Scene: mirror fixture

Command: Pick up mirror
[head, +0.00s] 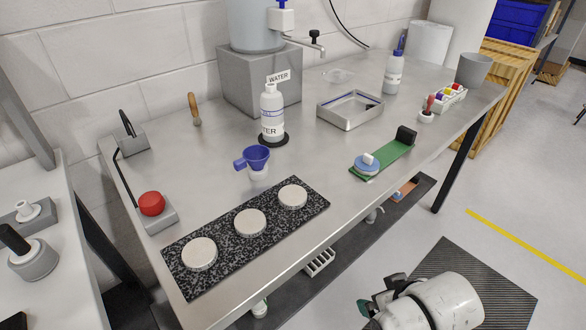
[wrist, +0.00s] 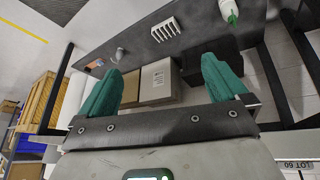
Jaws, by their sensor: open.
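No thing is plainly a mirror. Three pale round discs, the left (head: 199,253), middle (head: 250,222) and right (head: 292,196), lie apart in a row on a black speckled slab (head: 228,247) at the bench's front left. A blue disc with a white knob (head: 367,164) sits on a green plate (head: 392,156) with a black block; I cannot tell whether any of these is the mirror. My gripper is low beside the bench, off the bench top; one green finger (head: 363,307) shows at the bottom. In the wrist view my gripper (wrist: 162,88) is open, nothing between its fingertips.
A blue funnel (head: 253,158), water bottle (head: 271,112), metal tray (head: 350,109) and red button (head: 151,204) stand on the bench. The wrist view faces a lower shelf with boxes (wrist: 157,80) and a white rack (wrist: 165,29). The floor right of the bench is mostly clear.

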